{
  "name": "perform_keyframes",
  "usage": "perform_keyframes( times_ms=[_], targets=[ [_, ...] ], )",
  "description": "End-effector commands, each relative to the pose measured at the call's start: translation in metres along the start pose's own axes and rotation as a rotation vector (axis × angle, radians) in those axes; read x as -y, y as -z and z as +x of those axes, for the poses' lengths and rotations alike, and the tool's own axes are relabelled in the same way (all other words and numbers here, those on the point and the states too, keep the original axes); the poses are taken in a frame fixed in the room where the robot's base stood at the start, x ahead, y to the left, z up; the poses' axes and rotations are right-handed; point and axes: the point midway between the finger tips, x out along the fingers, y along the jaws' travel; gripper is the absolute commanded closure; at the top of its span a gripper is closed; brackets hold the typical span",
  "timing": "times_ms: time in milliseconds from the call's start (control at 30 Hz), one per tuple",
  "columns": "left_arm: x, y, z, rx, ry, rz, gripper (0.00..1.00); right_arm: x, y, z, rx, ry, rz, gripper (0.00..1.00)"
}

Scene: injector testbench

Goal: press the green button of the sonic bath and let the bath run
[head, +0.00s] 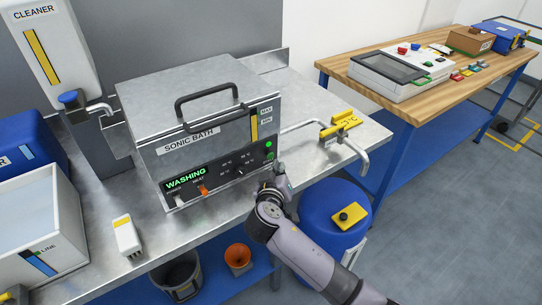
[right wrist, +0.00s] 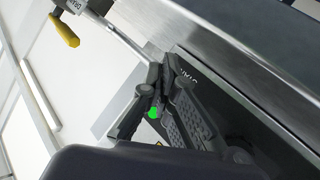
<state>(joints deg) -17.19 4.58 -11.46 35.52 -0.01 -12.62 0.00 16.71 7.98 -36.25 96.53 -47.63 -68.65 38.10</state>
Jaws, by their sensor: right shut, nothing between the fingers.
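The sonic bath (head: 190,130) is a grey metal box on the steel bench, its lid with a black handle shut. Its display (head: 186,179) reads WASHING in green letters. The green button (head: 268,155) is on the right of its front panel; a bright green round spot also shows in the right wrist view (right wrist: 153,113). My right gripper (head: 278,168) is shut and empty, close to the panel just below and right of the button. In the right wrist view its fingertips (right wrist: 166,68) meet beside the green spot. I cannot tell whether they touch the panel. My left gripper is not in view.
A bent metal pipe (head: 350,143) and yellow-handled valve (head: 340,122) are right of the bath. A blue drum (head: 325,215) stands below them. The cleaner dispenser (head: 50,50) and a white bin (head: 40,225) are at left. A white device (head: 126,236) lies on the bench front.

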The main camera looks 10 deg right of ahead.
Motion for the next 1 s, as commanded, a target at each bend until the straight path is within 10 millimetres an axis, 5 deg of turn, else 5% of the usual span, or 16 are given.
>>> perform_keyframes(
  times_ms=[433,1000],
  targets=[
    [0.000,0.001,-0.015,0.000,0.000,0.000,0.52,-0.022,-0.021,-0.030,0.001,0.000,-0.001,1.00],
    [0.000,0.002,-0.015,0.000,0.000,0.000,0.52,-0.024,-0.023,-0.032,0.000,0.000,-0.001,1.00]
  ],
)
